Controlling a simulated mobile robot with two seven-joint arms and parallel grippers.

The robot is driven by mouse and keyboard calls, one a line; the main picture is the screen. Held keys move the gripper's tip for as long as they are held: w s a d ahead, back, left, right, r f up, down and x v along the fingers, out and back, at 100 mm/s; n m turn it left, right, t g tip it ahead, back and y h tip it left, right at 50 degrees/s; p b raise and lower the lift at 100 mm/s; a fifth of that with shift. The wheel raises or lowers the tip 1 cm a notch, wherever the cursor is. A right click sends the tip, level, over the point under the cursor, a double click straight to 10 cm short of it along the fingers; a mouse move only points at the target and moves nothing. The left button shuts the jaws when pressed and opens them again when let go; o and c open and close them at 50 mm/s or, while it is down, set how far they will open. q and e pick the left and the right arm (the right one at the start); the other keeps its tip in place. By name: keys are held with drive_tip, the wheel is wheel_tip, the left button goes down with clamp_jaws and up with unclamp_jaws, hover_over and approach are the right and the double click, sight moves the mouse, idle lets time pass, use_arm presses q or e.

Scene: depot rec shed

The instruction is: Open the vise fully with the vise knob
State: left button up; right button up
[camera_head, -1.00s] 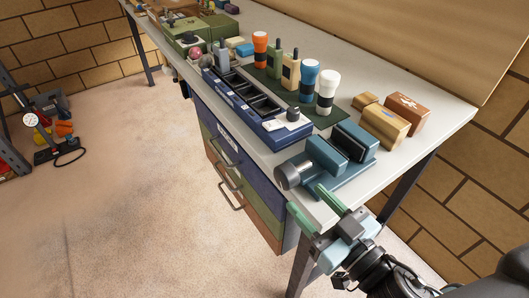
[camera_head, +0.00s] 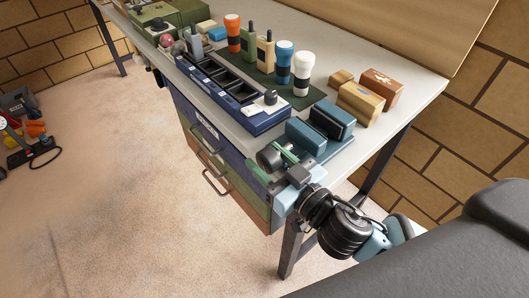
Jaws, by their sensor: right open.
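My left gripper is not in view.
A blue compartment tray (camera_head: 262,122) lies left of the vise. A green mat (camera_head: 317,93) with several torches and radios is behind it. Wooden boxes (camera_head: 361,103) stand right of the vise. Drawers (camera_head: 228,168) with handles are under the bench. The floor in front is clear.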

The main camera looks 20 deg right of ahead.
drive_tip(key=shift+x, duration=0.75)
